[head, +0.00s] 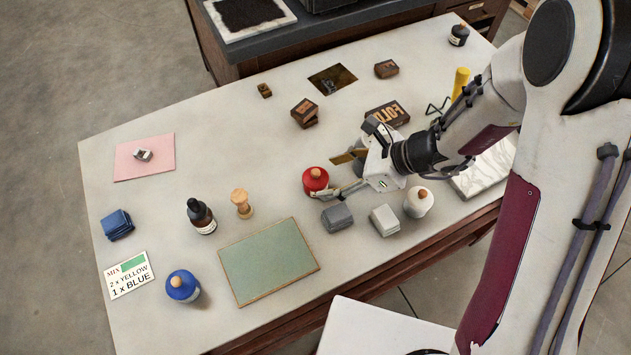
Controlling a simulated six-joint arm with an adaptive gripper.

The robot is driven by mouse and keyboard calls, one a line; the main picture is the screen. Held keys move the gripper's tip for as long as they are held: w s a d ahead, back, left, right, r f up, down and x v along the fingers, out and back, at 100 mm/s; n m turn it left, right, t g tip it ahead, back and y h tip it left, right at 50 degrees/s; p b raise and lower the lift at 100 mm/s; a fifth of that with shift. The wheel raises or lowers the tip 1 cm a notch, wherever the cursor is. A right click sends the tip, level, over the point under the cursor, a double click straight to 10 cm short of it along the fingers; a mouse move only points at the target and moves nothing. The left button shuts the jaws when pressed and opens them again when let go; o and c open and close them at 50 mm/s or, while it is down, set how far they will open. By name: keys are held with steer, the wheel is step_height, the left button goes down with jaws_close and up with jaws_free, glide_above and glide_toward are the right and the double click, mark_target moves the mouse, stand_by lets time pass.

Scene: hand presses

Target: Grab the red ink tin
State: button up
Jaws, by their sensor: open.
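The red ink tin (314,180) stands upright near the middle of the table, a round red tin with a small tan knob on its lid. My gripper (340,176) is open just to the right of it, with its fingers reaching left toward the tin. One finger shows at the tin's lower right side and the other lies above and to the right of it. I cannot tell whether either finger touches the tin.
A grey block (337,218), a pale block (384,220) and a white tin (418,202) stand below my gripper. A wooden stamp (242,203), a dark bottle (201,216) and a blue tin (182,286) stand left. A green mat (268,262) lies in front.

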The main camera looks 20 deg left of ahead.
mark_target(323, 179)
stand_by(0.3)
steer(key=shift+x, duration=3.15)
steer(key=shift+d, duration=0.1)
steer(key=c, duration=1.4)
